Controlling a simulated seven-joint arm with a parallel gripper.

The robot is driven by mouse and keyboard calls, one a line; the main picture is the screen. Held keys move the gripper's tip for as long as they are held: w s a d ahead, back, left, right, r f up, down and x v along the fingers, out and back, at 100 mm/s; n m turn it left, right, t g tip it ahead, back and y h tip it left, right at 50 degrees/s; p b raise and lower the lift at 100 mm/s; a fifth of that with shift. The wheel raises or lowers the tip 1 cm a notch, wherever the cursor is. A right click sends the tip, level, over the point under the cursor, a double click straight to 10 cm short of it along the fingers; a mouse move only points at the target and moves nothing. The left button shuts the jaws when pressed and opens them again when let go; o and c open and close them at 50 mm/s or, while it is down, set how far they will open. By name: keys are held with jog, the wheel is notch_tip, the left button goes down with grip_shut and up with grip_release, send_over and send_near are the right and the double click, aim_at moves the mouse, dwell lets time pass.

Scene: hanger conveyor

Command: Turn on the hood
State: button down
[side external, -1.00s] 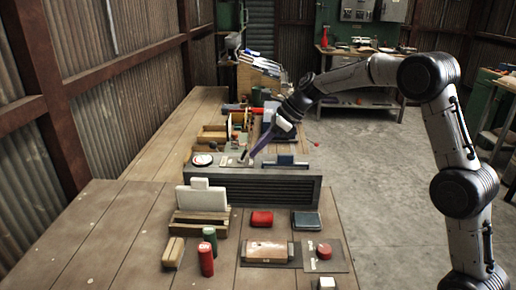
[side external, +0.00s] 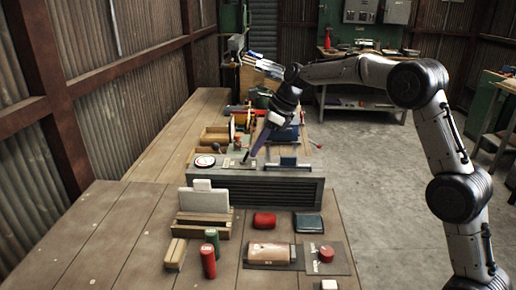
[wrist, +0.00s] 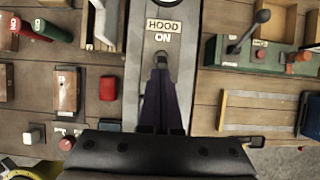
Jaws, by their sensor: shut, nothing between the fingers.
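The hood control is a grey panel strip with a "HOOD" label (wrist: 165,26) and "ON" lettering (wrist: 162,38) in the wrist view. A small dark switch piece (wrist: 161,57) sits just below the lettering, right at my fingertips. My gripper (wrist: 161,74) is shut, with its dark purple fingers together and nothing between them. Whether the tips touch the switch I cannot tell. In the side view my gripper (side external: 246,158) points down at the top of the grey louvred box (side external: 265,191). The fingers hide part of the panel in the wrist view.
A round white dial (side external: 204,161) is on the panel's left. A lever with a dark knob (wrist: 262,16) stands on a green box beside the strip. Red and green cylinders, blocks and a red button (side external: 326,253) lie in front. Open floor is at the right.

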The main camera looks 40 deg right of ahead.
aim_at(249, 151)
jog(key=shift+w+a+r+g+h, duration=0.25)
jog(key=shift+w+a+g+h, duration=0.15)
jog(key=shift+g+h, duration=0.25)
jog(key=shift+w+a+r+g+h, duration=0.2)
jog(key=shift+w+a+g+h, duration=0.15)
jog(key=shift+g+h, duration=0.3)
jog(key=shift+a+r, duration=0.1)
jog(key=shift+w+r, duration=0.1)
jog(key=shift+r, duration=0.1)
jog(key=shift+r, duration=0.6)
notch_tip(249, 151, up, 7)
jog(key=shift+s+d, duration=0.4)
jog(key=shift+d, duration=0.05)
jog(key=shift+r, duration=0.2)
